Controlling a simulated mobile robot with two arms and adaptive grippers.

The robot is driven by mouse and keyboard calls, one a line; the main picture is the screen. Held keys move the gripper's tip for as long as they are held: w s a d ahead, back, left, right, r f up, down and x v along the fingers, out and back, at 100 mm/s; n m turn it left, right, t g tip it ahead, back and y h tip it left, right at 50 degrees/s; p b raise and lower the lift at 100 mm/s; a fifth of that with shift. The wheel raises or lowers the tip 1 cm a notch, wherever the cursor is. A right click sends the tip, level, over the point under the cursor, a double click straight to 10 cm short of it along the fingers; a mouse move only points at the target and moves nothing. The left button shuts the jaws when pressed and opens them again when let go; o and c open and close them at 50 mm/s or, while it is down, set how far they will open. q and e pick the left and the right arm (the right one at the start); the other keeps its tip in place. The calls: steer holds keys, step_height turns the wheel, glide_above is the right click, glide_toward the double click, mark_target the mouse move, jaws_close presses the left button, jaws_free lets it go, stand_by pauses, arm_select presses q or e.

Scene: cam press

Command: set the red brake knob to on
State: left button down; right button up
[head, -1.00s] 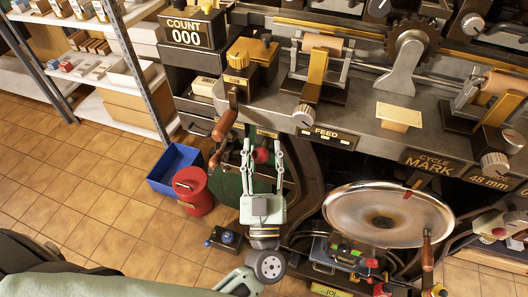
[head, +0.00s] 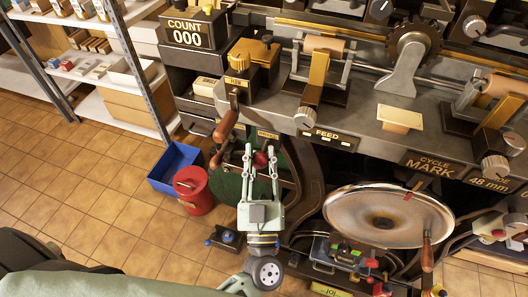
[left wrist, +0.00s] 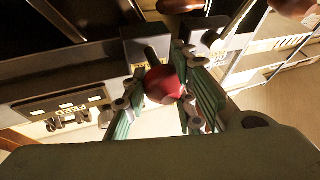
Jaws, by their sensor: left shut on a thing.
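The red brake knob (head: 260,160) is a small round ball under the front edge of the press, below a small yellow label (head: 268,134). My left gripper (head: 260,153) reaches up to it from below, its two fingers on either side of it. In the left wrist view the red knob (left wrist: 162,85) sits between the fingers of my left gripper (left wrist: 160,88), which are shut on it. A dark stem shows above the ball there. The label's wording is too small to read. My right gripper is not in view.
A wooden-handled crank (head: 226,126) hangs just left of the knob. A green wheel (head: 228,190) is behind my left gripper. A red can (head: 192,190) and a blue bin (head: 172,168) stand on the floor to the left. A large round metal dish (head: 350,212) is to the right.

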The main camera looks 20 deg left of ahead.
arm_select(q)
steer(key=s, duration=0.2)
steer(key=shift+s+d, duration=0.15)
steer(key=shift+s, duration=0.15)
steer(key=shift+w+f, duration=0.1)
steer(key=shift+f, duration=0.05)
steer(key=c, duration=1.8)
jaws_free()
steer(key=shift+o, duration=1.3)
steer(key=shift+s+d, duration=0.15)
steer(key=shift+s, duration=0.05)
steer(key=shift+s, duration=0.15)
glide_toward(260, 167)
steer(key=v, duration=0.2)
steer(key=shift+s, duration=0.4)
